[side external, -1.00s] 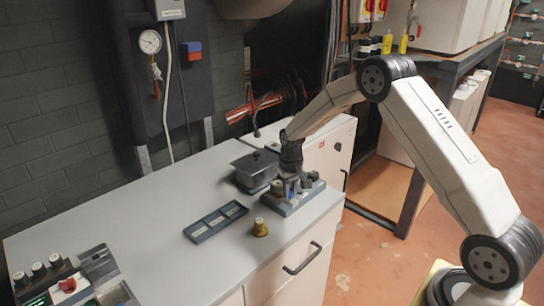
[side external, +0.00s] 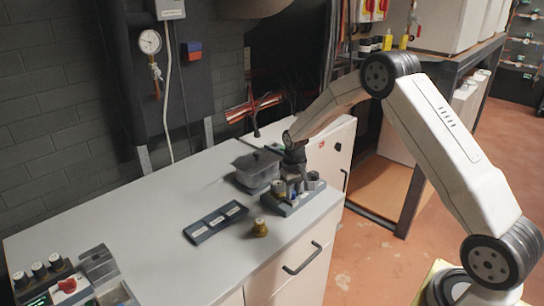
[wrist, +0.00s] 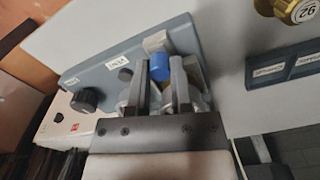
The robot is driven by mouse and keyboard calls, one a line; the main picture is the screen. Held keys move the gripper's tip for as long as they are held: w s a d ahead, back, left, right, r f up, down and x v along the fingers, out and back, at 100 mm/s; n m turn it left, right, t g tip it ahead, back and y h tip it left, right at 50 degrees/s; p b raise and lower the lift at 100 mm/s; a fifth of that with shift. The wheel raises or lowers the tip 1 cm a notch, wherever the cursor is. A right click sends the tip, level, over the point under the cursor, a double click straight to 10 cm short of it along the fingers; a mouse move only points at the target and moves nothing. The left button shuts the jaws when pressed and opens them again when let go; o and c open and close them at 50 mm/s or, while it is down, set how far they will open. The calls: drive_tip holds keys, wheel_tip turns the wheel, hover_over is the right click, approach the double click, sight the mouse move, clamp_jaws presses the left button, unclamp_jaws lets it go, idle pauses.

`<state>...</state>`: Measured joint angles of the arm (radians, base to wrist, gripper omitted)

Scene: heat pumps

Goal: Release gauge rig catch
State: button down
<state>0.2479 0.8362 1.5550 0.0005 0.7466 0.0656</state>
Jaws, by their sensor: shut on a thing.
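The gauge rig (side external: 284,208) is a blue-grey base with small fittings, near the right end of the grey worktop. In the wrist view its base (wrist: 100,68) lies tilted across the upper left, with a small white label and a black knob (wrist: 84,101). My gripper (wrist: 160,64) points down onto the rig. Its fingers are close together around a part with a blue cylindrical tip (wrist: 159,67), which looks like the catch. The lower end of this part is hidden between the fingers. In the side view my gripper (side external: 293,178) partly covers the rig's fittings.
A grey lidded box (side external: 257,168) stands close behind the rig. A dark labelled tray (side external: 196,234) and a brass fitting (side external: 260,228) lie to its left. A control block with a red switch (side external: 66,287) is at the far left. The worktop between is clear.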

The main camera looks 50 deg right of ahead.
sight(294, 193)
drive_tip(key=shift+s, duration=0.25)
drive_tip(key=c, duration=0.5)
unclamp_jaws()
drive_tip(key=shift+r, duration=0.15)
drive_tip(key=shift+r, duration=3.8)
drive_tip(key=s+a+n+t, duration=0.1)
drive_tip(key=s+a, duration=0.3)
drive_tip(key=s, duration=0.3)
drive_tip(key=s+a+n, duration=0.1)
drive_tip(key=s+a, duration=0.3)
drive_tip(key=s, duration=0.3)
drive_tip(key=s+a+r+n+t, duration=0.1)
drive_tip(key=s+a, duration=0.3)
drive_tip(key=s, duration=0.3)
drive_tip(key=shift+a+r+n+t, duration=0.1)
drive_tip(key=shift+a+n+t, duration=0.15)
drive_tip(key=shift+n+t, duration=0.05)
